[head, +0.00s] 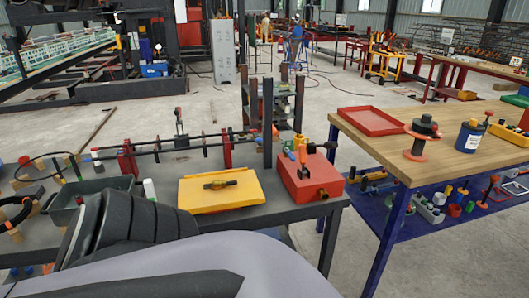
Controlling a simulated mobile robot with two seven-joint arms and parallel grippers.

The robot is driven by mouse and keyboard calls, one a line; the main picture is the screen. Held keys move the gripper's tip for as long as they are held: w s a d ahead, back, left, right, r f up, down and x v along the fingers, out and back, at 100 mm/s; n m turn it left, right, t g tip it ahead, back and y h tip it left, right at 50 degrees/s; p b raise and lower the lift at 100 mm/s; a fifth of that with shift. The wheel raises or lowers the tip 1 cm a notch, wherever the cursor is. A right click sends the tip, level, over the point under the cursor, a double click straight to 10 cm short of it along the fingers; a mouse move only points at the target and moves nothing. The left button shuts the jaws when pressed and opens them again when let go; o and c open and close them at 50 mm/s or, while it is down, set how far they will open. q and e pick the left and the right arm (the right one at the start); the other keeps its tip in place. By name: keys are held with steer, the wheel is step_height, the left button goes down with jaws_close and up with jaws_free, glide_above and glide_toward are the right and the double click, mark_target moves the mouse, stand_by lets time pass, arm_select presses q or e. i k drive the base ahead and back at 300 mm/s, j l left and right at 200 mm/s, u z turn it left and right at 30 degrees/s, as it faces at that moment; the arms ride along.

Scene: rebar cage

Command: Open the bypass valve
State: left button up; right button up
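A red box-shaped unit (308,182) sits at the right end of the dark workbench. An upright orange lever (303,154) stands on its top, with small brass-coloured fittings around it. A dark round port or knob (323,194) shows on its front. I cannot tell for certain which of these parts is the bypass valve. One of my arms, dark and grey, fills the lower left and hides part of the bench front. Neither of my grippers is in view.
A yellow tray (222,197) with a brass fitting lies left of the red unit. A grey bin (90,200) and a rod assembly (170,145) are farther left. A wooden-topped table (450,150) with a red tray (371,121) stands to the right, across a narrow gap.

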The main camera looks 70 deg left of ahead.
mark_target(289, 154)
steer(key=u, duration=1.3)
steer(key=i+j+u, duration=0.4)
steer(key=j, duration=0.15)
